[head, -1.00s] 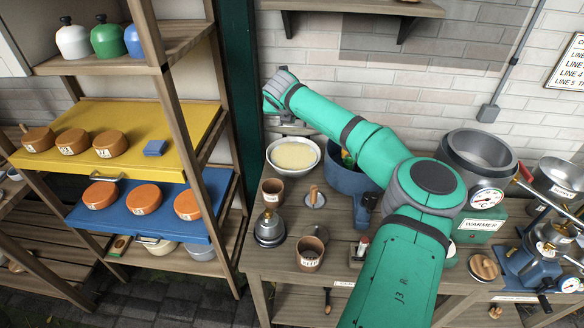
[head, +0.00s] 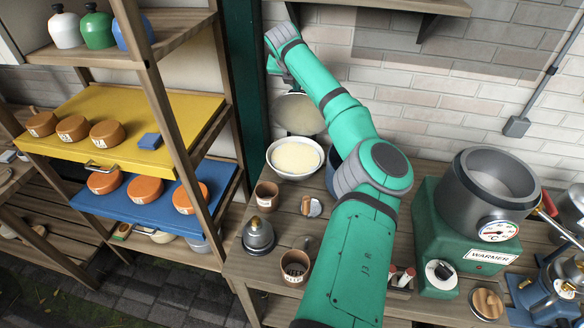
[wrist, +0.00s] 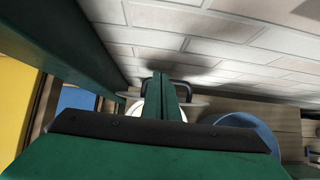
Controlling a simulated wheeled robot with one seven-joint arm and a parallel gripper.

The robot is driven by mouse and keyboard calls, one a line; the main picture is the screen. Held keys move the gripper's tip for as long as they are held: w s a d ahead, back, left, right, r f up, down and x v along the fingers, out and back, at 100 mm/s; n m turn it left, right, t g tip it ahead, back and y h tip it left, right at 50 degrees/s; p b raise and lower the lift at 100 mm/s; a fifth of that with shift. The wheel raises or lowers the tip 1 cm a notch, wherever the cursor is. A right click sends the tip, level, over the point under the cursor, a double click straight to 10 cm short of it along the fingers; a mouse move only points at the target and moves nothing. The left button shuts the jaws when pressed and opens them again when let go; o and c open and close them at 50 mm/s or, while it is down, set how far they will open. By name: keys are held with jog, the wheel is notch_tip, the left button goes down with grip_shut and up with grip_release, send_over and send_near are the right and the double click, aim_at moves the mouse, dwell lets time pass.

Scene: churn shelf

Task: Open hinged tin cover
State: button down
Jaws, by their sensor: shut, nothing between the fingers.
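A round pale tin (head: 294,158) with cream-coloured contents stands on the bench near the wall, its top uncovered. A grey round cover (head: 298,116) stands raised, close to upright, at the tin's back edge. My gripper (head: 278,70) is up by the wall at the cover's upper left. In the wrist view my shut fingers (wrist: 166,90) are in front of a thin, edge-on rim, which looks like the cover (wrist: 200,101). A dark loop shows around the fingertips; I cannot tell whether they touch it. Part of the pale tin shows below.
A blue pot is mostly hidden behind my arm and shows in the wrist view (wrist: 245,122). A brown cup (head: 267,195) and a grey bell-shaped weight (head: 258,236) stand in front. The green warmer (head: 450,225) is right; a dark green post (head: 241,90) is left.

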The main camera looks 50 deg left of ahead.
jog(key=shift+w, duration=0.45)
jog(key=v, duration=1.1)
